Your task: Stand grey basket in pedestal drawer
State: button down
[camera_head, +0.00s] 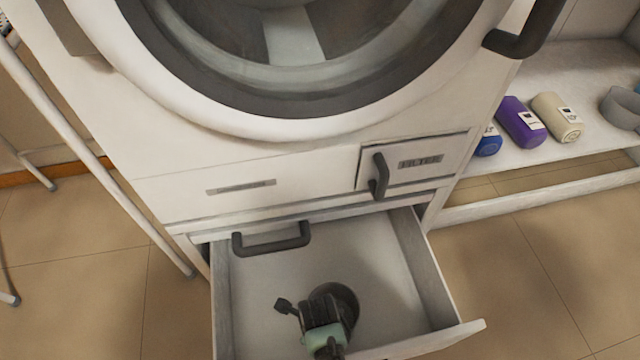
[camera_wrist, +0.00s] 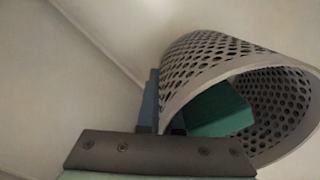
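The pedestal drawer (camera_head: 222,300) is pulled open below the washing machine. My gripper (camera_head: 322,318) is over the inside of the drawer, near its front. The grey basket (camera_wrist: 205,55) is a perforated cylinder with its open mouth towards the wrist camera. My gripper (camera_wrist: 178,115) is closed across its wall, a green finger inside the rim and a bluish finger outside. In the head view the basket is a dark round shape (camera_head: 346,298) beside my gripper, partly hidden by it. I cannot tell whether its base touches the drawer floor.
The washing machine (camera_head: 150,190) has a filter flap (camera_head: 420,160) above the drawer. A dark bar handle (camera_head: 270,243) juts out at the drawer's back. A low shelf (camera_head: 580,80) at the right holds a purple bottle (camera_head: 518,120) and others. The drawer floor around the basket looks clear.

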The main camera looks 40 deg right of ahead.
notch_tip(320, 180, down, 4)
jog(key=b, duration=0.2)
jog(key=shift+b, duration=0.4)
jog(key=shift+r, duration=0.2)
jog(key=shift+f, duration=0.1)
jog(key=c, duration=1.5)
grip_release()
jog(key=shift+f, duration=0.1)
jog(key=o, duration=0.4)
notch_tip(320, 180, up, 12)
jog(key=p, duration=0.8)
jog(key=shift+a+r+p, duration=0.1)
jog(key=shift+r+p, duration=0.1)
jog(key=shift+p, duration=0.2)
